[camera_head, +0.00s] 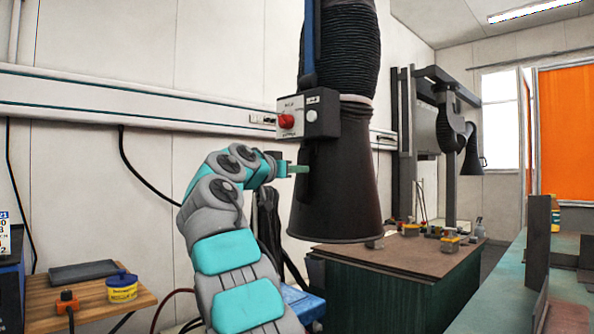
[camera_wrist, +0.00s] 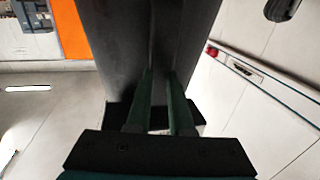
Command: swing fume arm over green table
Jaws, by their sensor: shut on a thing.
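The fume arm's dark conical hood (camera_head: 338,195) hangs in the middle of the head view, below a black ribbed hose (camera_head: 345,50). It bears a grey control box with a red knob (camera_head: 286,121). My gripper (camera_head: 303,169) reaches in from the left and is shut on a dark handle on the hood's side. In the wrist view my gripper's two green fingers (camera_wrist: 160,105) close on the hood (camera_wrist: 110,45); the handle is mostly hidden between them. A table with a worn green top (camera_head: 490,300) stands at the lower right, clear of the hood in the picture.
A green-sided bench with a brown top (camera_head: 345,255) stands behind the hood's rim, with several small items. A second fume arm (camera_head: 470,150) hangs further back. Upright dark plates (camera_head: 538,240) stand on the green-topped table. A wooden side table (camera_head: 95,300) is at lower left.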

